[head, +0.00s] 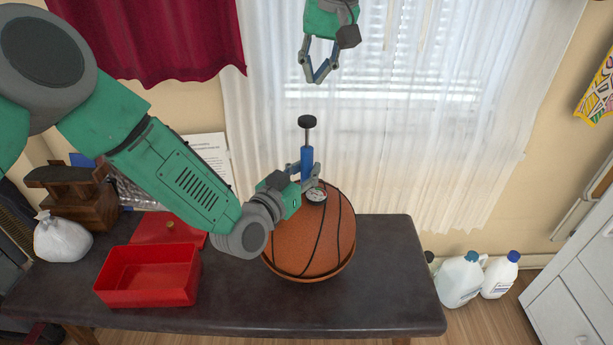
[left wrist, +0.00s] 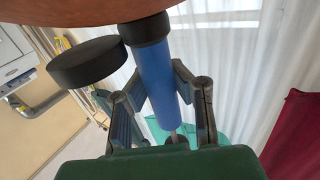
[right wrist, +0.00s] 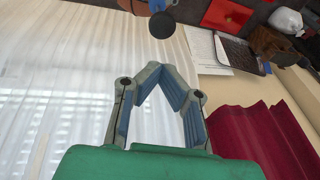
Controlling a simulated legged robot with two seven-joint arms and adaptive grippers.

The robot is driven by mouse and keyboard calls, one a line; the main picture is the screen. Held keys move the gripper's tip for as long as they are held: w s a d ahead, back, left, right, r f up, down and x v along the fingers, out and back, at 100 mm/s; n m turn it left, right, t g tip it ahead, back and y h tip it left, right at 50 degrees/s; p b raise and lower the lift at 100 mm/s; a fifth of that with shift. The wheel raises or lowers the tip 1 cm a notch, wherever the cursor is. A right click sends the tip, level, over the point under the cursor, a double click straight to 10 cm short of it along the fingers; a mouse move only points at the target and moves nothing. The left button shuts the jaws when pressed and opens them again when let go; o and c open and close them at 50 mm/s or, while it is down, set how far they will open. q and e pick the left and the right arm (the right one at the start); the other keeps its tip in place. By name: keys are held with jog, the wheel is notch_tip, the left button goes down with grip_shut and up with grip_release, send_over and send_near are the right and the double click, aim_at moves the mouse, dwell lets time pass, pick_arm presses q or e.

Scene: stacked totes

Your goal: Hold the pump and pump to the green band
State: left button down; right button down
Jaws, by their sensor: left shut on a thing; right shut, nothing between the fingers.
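A blue hand pump (head: 307,158) stands upright on top of an orange basketball (head: 310,240). Its round black handle (head: 307,121) is raised on a rod above the blue body. A small round gauge (head: 316,195) sits at the pump's foot; its needle and any green band are too small to read. My left gripper (head: 308,172) is shut on the pump body, also seen in the left wrist view (left wrist: 155,75). My right gripper (head: 318,80) is shut and empty, above and apart from the handle, which also shows in the right wrist view (right wrist: 162,25).
The ball rests on a dark table (head: 370,290). A red open box (head: 150,285) stands left of it, with a red lid (head: 165,230) behind. A white bag (head: 62,238) lies at the far left. White jugs (head: 460,280) stand on the floor at right. Curtains hang behind.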

aim_at(306, 120)
jog(key=n, duration=0.1)
jog(key=a+n, duration=0.1)
jog(key=n, duration=0.1)
jog(key=a+n+t, duration=0.1)
jog(key=n, duration=0.1)
jog(key=shift+s+r, duration=0.2)
jog(key=shift+s, duration=0.15)
jog(key=shift+f, duration=2.2)
jog(key=shift+f, duration=3.25)
jog(key=shift+r, duration=3.3)
jog(key=shift+f, duration=0.1)
